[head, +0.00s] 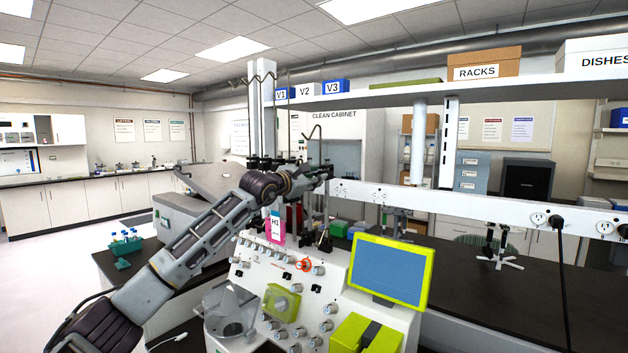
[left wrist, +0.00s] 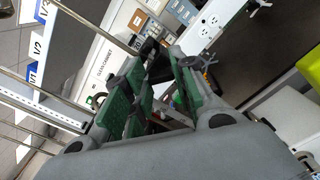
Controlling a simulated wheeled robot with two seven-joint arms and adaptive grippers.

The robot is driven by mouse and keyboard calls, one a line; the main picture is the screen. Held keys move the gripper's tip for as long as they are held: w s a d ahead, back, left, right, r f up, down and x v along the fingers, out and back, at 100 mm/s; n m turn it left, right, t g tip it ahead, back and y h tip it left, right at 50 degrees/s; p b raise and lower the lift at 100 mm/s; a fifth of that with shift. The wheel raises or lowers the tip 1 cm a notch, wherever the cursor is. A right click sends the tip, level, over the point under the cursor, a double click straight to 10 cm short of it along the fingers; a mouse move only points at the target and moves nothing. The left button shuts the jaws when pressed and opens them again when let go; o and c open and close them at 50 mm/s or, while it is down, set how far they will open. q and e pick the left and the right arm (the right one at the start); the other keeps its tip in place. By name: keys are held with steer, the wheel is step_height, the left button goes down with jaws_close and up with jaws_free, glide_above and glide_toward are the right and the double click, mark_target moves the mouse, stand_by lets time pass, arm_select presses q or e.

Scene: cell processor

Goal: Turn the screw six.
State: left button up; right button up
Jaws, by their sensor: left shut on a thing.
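My left gripper (head: 322,173) reaches in from the lower left to the metal rods above the white cell processor (head: 345,295). It is shut on a small dark part at a rod clamp, likely a clamp screw, which the fingers largely hide. In the left wrist view the green-padded fingers (left wrist: 152,100) stand around dark clamp parts (left wrist: 155,52). My right gripper is not in view.
A yellow-green framed screen (head: 390,271) stands right of the gripper, and a pink-labelled bottle (head: 275,228) hangs below the wrist. A shelf (head: 400,96) with blue boxes crosses above. The dark bench (head: 500,290) has free room at right.

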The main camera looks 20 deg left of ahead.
arm_select(q)
steer(key=shift+d+f+m+b, duration=0.1)
steer(key=shift+m+b, duration=0.65)
steer(key=shift+m, duration=1.9)
steer(key=shift+f+m+b, duration=0.1)
steer(key=shift+m+b, duration=0.6)
steer(key=shift+m, duration=1.95)
steer(key=o, duration=1)
steer(key=shift+o, duration=0.2)
steer(key=shift+s, duration=0.25)
steer(key=v, duration=1.1)
steer(key=shift+s, duration=0.3)
